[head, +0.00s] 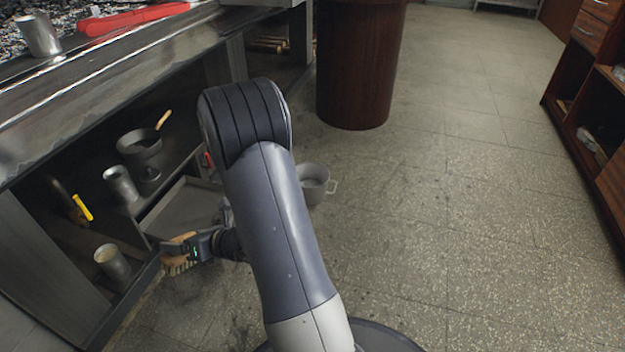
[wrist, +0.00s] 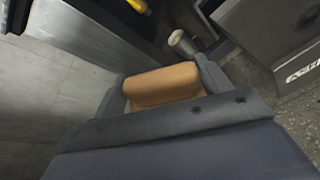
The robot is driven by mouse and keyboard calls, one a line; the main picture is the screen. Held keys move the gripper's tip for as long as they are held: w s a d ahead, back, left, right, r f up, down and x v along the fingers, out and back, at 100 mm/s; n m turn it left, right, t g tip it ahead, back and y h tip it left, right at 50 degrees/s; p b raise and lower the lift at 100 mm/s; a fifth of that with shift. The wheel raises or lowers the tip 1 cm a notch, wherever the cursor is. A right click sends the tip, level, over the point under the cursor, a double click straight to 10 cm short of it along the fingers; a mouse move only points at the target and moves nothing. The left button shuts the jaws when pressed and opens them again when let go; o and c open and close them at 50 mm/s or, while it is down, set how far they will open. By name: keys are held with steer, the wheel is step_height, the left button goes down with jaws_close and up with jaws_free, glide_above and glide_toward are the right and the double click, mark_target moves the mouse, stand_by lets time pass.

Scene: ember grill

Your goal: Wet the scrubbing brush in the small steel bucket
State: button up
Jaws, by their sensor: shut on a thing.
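The scrubbing brush (head: 178,262) has a tan wooden back and pale bristles pointing down. My gripper (head: 190,246) is shut on it, holding it beside the front edge of the low shelf. In the wrist view, the brush's wooden back (wrist: 160,85) sits between the two fingers of my gripper (wrist: 161,83); its bristles are hidden there. A small grey steel bucket (head: 317,186) with a side handle stands on the floor to the right of the brush, apart from it. My arm hides the bucket's left part, and its contents are unclear.
The grill's shelf (head: 185,210) at left holds a dark pan (head: 139,146) and metal cups (head: 112,262). A round brown pillar or barrel (head: 358,65) stands behind the bucket. A wooden cabinet (head: 595,110) is at right. The tiled floor (head: 460,220) between is clear.

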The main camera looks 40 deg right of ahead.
steer(key=shift+f+b, duration=0.45)
steer(key=shift+f, duration=1.35)
step_height(320, 180, down, 17)
steer(key=shift+f, duration=0.2)
stand_by(2.0)
steer(key=shift+r+p, duration=1.3)
steer(key=shift+r, duration=0.7)
